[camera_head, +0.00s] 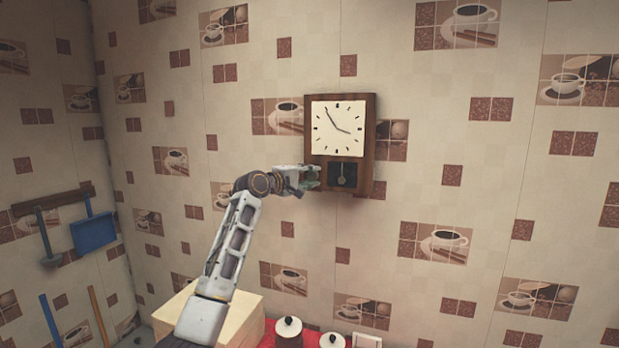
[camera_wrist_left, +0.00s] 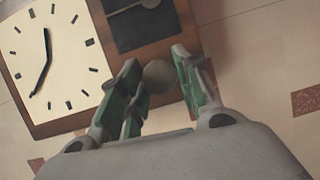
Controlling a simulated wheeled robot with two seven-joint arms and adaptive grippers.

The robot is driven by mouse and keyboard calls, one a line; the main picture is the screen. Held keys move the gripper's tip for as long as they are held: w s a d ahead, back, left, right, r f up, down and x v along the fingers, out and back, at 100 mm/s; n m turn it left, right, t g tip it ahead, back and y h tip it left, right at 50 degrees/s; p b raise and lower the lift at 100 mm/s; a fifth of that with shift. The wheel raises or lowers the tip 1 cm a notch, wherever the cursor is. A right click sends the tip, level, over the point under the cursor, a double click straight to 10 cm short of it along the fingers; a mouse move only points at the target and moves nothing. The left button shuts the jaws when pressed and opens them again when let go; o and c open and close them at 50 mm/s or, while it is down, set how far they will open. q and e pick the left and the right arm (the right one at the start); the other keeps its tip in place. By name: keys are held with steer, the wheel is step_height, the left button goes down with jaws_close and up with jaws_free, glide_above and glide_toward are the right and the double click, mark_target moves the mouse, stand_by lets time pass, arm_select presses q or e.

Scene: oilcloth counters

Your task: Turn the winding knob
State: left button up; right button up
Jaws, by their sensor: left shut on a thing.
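A wooden wall clock (camera_head: 368,140) with a white dial (camera_head: 338,128) hangs on the tiled wall. A dark window with a pendulum (camera_head: 342,181) is below the dial. The round grey winding knob (camera_wrist_left: 158,76) shows in the left wrist view, on the clock's lower part beside the dark window (camera_wrist_left: 140,25). My left gripper (camera_head: 310,178) reaches the clock's lower left side. In the left wrist view its green-padded fingers (camera_wrist_left: 158,80) are shut on the knob, one on each side. In the head view the gripper hides the knob. My right gripper is out of view.
Below stand a pale box (camera_head: 245,310), a dark pot with a white lid (camera_head: 288,333) and another white lid (camera_head: 332,341) on a red surface. The wall right of the clock is clear.

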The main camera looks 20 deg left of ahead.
arm_select(q)
steer(key=shift+f+m, duration=0.1)
steer(key=shift+m, duration=0.3)
steer(key=o, duration=1)
steer(key=shift+o, duration=0.2)
steer(key=shift+s, duration=0.2)
steer(key=v, duration=1.1)
steer(key=shift+s+r, duration=0.3)
